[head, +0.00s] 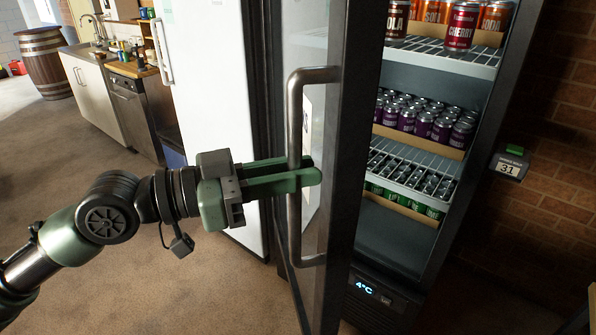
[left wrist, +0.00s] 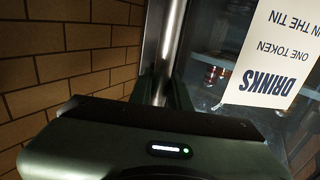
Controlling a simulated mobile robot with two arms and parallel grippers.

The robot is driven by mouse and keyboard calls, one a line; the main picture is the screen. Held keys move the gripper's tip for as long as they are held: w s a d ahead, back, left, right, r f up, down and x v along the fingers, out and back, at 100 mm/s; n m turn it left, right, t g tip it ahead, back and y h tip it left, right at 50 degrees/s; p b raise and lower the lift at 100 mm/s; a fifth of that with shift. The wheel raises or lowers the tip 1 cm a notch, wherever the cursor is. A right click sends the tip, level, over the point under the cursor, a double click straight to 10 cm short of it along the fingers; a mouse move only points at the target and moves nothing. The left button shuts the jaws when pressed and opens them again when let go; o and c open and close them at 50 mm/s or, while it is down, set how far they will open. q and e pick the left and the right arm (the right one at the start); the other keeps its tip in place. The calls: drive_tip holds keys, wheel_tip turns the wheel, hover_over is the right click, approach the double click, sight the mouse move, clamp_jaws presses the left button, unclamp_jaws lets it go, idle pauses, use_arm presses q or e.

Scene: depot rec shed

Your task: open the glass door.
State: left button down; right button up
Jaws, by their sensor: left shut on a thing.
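The glass door (head: 346,150) of the drinks fridge has a dark frame and stands ajar in the head view, with the cans inside showing to its right. Its long metal handle (head: 295,120) is vertical. My left gripper (head: 305,177) is shut on the handle, its green fingers around the bar about halfway up. In the left wrist view the handle (left wrist: 168,50) runs up from between the fingers, beside the glass with an upside-down paper sign (left wrist: 272,50) reading DRINKS. My right gripper is not in view.
Fridge shelves (head: 440,55) hold several rows of cans. A white fridge (head: 208,100) stands left of the glass door. A brick wall (head: 540,215) with a small box reading 31 (head: 510,165) is at right. A counter with a sink (head: 95,50) and a barrel (head: 43,62) are far left. Carpet floor (head: 130,260) is clear.

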sight(336, 4)
use_arm(q)
drive_tip(key=c, duration=1.6)
unclamp_jaws()
wheel_tip(336, 4, up, 20)
drive_tip(key=shift+r+p, duration=0.1)
drive_tip(key=shift+p, duration=0.65)
